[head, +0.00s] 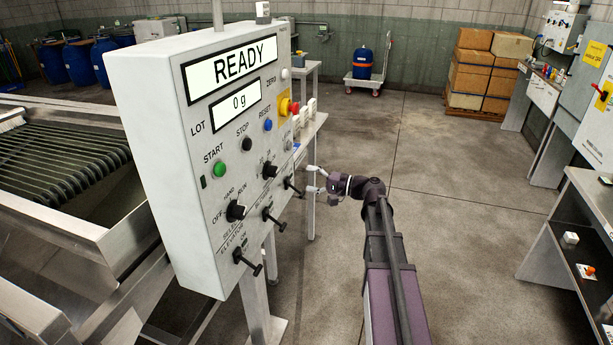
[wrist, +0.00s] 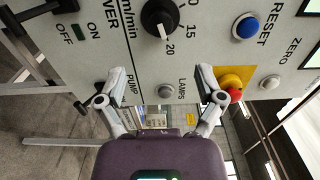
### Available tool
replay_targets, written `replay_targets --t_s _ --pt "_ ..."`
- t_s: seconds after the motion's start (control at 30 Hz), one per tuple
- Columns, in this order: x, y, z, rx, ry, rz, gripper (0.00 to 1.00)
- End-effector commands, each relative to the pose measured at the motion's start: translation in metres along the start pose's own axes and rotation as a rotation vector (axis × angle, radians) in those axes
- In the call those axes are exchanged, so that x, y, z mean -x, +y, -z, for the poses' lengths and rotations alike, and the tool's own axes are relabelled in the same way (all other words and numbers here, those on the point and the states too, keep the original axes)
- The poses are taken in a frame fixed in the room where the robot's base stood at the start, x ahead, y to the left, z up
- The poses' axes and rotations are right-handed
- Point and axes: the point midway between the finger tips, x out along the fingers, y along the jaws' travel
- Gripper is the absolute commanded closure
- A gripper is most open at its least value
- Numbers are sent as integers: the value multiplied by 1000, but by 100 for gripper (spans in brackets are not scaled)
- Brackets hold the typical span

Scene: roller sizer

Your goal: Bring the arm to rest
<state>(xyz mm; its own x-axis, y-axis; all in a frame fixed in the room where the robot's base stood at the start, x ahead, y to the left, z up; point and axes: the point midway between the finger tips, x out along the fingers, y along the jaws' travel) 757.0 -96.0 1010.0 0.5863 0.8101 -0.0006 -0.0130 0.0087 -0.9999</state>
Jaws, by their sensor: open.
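My gripper (head: 314,181) is open and empty at the right edge of the control panel (head: 142,120) in the head view. My arm reaches forward to it from the lower middle. In the wrist view my gripper (wrist: 158,98) has its two fingers spread, with the panel face behind them. A black speed knob (wrist: 160,17), a blue reset button (wrist: 246,26), a small grey lamps button (wrist: 165,91) and a red emergency stop (wrist: 235,95) on a yellow plate show there. I cannot tell whether a finger touches the panel.
The panel displays (head: 234,66) read READY and 0 g. The roller sizer (head: 60,165) stands left of the panel. A bench (head: 570,225) is at right. Stacked boxes (head: 482,75) and a trolley with a blue drum (head: 363,63) stand far back. The floor between is clear.

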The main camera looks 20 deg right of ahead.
Motion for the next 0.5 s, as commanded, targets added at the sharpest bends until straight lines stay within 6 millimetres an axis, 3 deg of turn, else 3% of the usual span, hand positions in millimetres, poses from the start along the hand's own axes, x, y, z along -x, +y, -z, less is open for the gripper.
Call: replay_targets --t_s 0.27,0.5 --pt "-3 2 -6 5 -9 -20 13" --pt "-20 19 -40 44 -70 -171 13"
